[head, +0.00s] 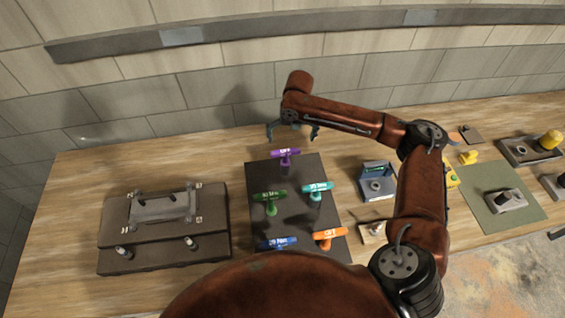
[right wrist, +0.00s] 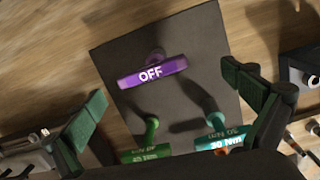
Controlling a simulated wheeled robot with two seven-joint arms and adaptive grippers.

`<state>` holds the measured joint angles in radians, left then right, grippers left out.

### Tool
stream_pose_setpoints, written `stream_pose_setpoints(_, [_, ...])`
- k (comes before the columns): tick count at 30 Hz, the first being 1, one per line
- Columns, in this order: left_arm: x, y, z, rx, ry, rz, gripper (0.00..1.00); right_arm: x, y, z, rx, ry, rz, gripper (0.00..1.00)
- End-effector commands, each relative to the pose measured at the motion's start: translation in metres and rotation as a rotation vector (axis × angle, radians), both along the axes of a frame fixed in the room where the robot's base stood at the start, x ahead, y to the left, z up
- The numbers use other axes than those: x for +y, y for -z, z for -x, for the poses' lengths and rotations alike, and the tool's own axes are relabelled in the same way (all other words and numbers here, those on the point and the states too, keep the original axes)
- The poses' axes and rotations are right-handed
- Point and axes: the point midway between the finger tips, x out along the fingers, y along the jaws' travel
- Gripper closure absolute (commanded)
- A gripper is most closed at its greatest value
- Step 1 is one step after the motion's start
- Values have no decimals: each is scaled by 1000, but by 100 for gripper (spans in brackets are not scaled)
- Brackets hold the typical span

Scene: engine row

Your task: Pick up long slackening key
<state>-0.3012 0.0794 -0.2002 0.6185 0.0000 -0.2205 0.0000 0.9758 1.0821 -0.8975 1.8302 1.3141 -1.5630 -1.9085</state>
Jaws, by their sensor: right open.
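A purple T-handled key (head: 285,154) marked OFF stands upright at the far end of a dark board (head: 292,211); it also shows in the right wrist view (right wrist: 152,73). An orange T-handled key (head: 329,235), with lettering that looks like OFF, stands at the board's near right. Which of the two is longer I cannot tell. My right gripper (head: 292,134) is open and empty near the purple key, apart from it. In the right wrist view its fingers (right wrist: 164,92) spread to either side, with the purple key between and beyond them. My left gripper is out of view.
Green (head: 270,198), teal (head: 317,189) and blue (head: 277,243) keys share the board. A dark case with a metal plate (head: 163,228) lies left. A blue-grey box (head: 377,183) and a green mat (head: 503,203) lie right. The wall stands behind the table.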

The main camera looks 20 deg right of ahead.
Motion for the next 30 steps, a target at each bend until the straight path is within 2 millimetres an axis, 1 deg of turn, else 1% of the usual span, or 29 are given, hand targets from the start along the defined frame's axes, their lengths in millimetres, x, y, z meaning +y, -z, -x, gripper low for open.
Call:
stream_pose_setpoints(1, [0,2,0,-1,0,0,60,9,-1,4,2,-44,22,0])
stream_pose_setpoints(5, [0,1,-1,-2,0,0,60,17,5,9,11,-94,47,0])
stream_pose_setpoints(9, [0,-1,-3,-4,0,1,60,17,19,7,11,-94,47,0])
stream_pose_setpoints(14, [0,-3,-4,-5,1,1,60,18,31,5,10,-93,46,0])
stream_pose_setpoints(17, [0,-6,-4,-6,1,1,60,19,42,3,12,-92,47,0])
stream_pose_setpoints(21, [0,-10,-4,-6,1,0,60,20,64,0,12,-91,46,0])
stream_pose_setpoints(24, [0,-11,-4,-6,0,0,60,19,73,-2,9,-92,47,0])
stream_pose_setpoints(30, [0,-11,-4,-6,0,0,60,19,76,-2,8,-92,46,0])
